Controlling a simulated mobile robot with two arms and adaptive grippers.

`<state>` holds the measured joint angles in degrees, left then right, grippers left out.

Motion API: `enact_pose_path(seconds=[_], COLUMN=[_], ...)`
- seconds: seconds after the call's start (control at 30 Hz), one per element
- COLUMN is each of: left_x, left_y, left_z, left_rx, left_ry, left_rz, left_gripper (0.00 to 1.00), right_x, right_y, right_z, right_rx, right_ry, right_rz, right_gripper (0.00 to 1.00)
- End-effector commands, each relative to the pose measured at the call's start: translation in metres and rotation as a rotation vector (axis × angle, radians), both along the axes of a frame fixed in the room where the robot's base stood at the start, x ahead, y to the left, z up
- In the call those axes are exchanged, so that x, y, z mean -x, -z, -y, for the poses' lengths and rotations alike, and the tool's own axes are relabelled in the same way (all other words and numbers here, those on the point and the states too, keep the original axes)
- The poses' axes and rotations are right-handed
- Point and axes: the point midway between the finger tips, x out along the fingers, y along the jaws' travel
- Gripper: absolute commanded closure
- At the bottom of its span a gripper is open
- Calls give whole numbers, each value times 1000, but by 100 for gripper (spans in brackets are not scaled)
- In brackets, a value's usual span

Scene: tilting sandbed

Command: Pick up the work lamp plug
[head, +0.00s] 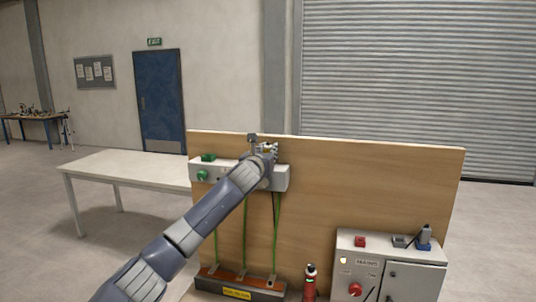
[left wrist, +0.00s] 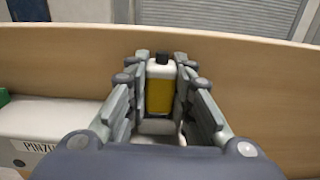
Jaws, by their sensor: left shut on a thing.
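My left gripper (head: 264,150) is at the top right part of the white socket strip (head: 282,180) on the wooden board. In the left wrist view the left gripper (left wrist: 160,88) is shut on a block with a yellow face, white upper part and dark top (left wrist: 160,90). It looks like the work lamp plug, but I read no label on it. The fingers stand on both sides of it and hide its sides. Whether it still touches the strip I cannot tell. The strip also shows in the left wrist view (left wrist: 50,118), with part of a word on it. My right gripper is not in view.
The wooden board (head: 370,180) stands upright behind the strip. A green plug-like piece (head: 208,157) sits on the strip's left end. Green cables (head: 246,235) hang below. A grey cabinet (head: 415,275) with red, grey and blue pieces stands lower right. A pale table (head: 125,165) is left.

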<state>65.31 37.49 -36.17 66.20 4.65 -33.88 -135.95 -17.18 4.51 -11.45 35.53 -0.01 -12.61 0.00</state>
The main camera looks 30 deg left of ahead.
Motion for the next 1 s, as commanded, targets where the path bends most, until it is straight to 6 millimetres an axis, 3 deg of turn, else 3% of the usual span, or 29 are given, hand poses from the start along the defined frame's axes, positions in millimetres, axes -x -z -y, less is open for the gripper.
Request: enact_pose_path(seconds=[0.43, 1.0], left_x=[3, 109], left_y=[-35, -45], left_z=[1, 56], left_rx=[-3, -2], left_ry=[0, 2], left_rz=[4, 6], left_gripper=[100, 100], right_x=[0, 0], right_y=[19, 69], right_z=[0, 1], right_rx=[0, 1], right_ry=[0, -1], right_rz=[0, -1], right_gripper=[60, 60])
